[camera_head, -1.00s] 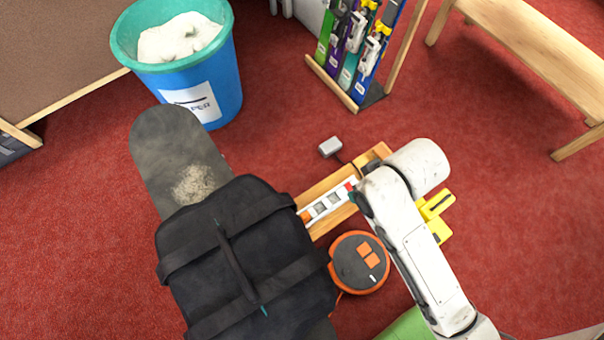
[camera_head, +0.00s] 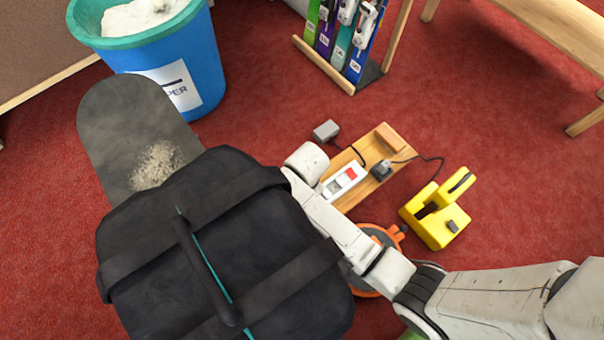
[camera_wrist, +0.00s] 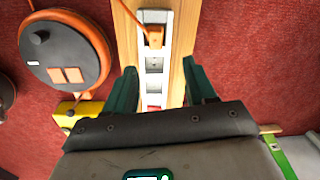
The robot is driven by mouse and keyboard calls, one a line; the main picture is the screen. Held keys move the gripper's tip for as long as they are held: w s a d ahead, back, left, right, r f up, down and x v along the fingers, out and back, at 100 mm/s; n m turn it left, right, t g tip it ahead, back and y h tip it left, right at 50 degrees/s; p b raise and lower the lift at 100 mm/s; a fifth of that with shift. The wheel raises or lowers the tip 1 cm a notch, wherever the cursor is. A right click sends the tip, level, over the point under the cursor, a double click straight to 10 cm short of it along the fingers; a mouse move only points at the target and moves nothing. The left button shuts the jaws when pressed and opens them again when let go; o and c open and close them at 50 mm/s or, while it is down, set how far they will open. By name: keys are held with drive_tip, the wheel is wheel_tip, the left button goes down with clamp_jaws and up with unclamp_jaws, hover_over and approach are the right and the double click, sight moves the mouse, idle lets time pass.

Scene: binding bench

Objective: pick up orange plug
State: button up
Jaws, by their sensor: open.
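The orange plug (camera_wrist: 155,38) sits in the far end of a white power strip (camera_wrist: 155,65) in the wrist view, with an orange cord running from it. My gripper (camera_wrist: 159,66) is open and empty. Its two dark green fingers lie on either side of the strip in the picture, and the plug appears just beyond the fingertips, between their lines. I cannot tell the height gap. In the head view the strip (camera_head: 345,181) shows in part; my arm hides the plug and the fingers.
The strip lies on a wooden board (camera_head: 391,151). An orange and grey cord reel (camera_wrist: 65,52) lies beside it. A yellow tool (camera_head: 437,222) and a grey adapter (camera_head: 326,131) are near the board.

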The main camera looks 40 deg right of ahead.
wheel_tip(320, 180, down, 3)
drive_tip(key=m, duration=0.2)
drive_tip(key=shift+m+g, duration=0.3)
drive_tip(key=shift+g, duration=0.1)
wheel_tip(320, 180, down, 11)
drive_tip(key=b, duration=0.7)
drive_tip(key=shift+r, duration=0.2)
drive_tip(key=c, duration=0.9)
drive_tip(key=shift+r, duration=0.15)
